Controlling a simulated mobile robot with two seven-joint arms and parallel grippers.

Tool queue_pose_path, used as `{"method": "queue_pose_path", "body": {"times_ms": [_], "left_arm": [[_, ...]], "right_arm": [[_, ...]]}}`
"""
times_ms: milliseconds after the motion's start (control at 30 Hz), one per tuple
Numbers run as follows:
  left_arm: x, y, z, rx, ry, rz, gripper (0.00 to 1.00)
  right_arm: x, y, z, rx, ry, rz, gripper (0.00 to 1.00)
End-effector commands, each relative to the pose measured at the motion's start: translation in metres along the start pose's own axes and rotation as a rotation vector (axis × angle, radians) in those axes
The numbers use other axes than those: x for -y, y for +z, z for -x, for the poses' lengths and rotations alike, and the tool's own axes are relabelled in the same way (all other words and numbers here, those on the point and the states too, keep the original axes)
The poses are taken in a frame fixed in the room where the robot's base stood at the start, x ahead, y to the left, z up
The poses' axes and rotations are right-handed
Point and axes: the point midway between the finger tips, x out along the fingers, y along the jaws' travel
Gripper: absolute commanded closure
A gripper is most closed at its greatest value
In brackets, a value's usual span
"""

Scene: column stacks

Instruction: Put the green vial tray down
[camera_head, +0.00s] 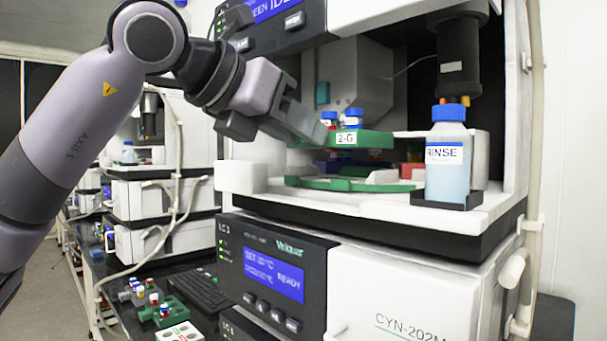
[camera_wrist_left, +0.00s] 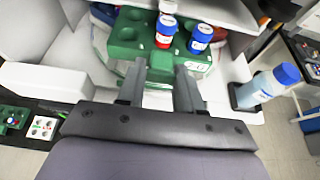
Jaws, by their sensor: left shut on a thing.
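The green vial tray (camera_head: 375,139), labelled 2-G, is in the open bay of the instrument. My left gripper (camera_head: 314,130) reaches in from the left and is shut on the tray's near side. In the left wrist view, the fingers (camera_wrist_left: 160,78) meet the edge of the tray (camera_wrist_left: 126,33), which shows several wells, some empty. In the head view the tray looks level, above a green round carousel (camera_head: 340,186). The gripper partly hides its left end. My right gripper is not in view.
A RINSE bottle (camera_head: 447,169) with a blue cap stands in a black holder at the bay's right front. Red and blue items sit behind the tray. A white block (camera_head: 241,178) is at the bay's left front. Below left, another green rack (camera_head: 165,312) stands on the bench.

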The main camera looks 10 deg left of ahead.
Motion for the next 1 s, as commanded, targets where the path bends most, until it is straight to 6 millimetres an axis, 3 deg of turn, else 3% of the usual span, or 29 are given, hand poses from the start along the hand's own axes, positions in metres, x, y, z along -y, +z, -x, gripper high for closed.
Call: {"method": "queue_pose_path", "body": {"times_ms": [367, 700, 733, 767, 800, 1000], "left_arm": [[0.0, -0.039, -0.016, 0.001, 0.0, 0.0, 0.96], [0.0, -0.042, -0.017, 0.002, 0.0, 0.0, 0.96], [0.0, -0.041, -0.017, 0.0, 0.0, 0.0, 0.55], [0.0, -0.041, -0.017, 0.0, 0.0, 0.0, 0.45], [0.0, -0.041, -0.017, 0.0, 0.0, 0.0, 0.39], [0.0, -0.041, -0.017, 0.0, 0.0, 0.0, 0.39]], "right_arm": [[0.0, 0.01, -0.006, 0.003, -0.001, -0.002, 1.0], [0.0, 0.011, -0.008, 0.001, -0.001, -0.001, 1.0], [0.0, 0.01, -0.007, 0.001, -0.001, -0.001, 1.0], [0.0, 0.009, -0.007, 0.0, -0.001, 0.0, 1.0], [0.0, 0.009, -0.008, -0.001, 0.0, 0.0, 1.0], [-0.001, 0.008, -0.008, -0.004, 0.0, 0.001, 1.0]]}}
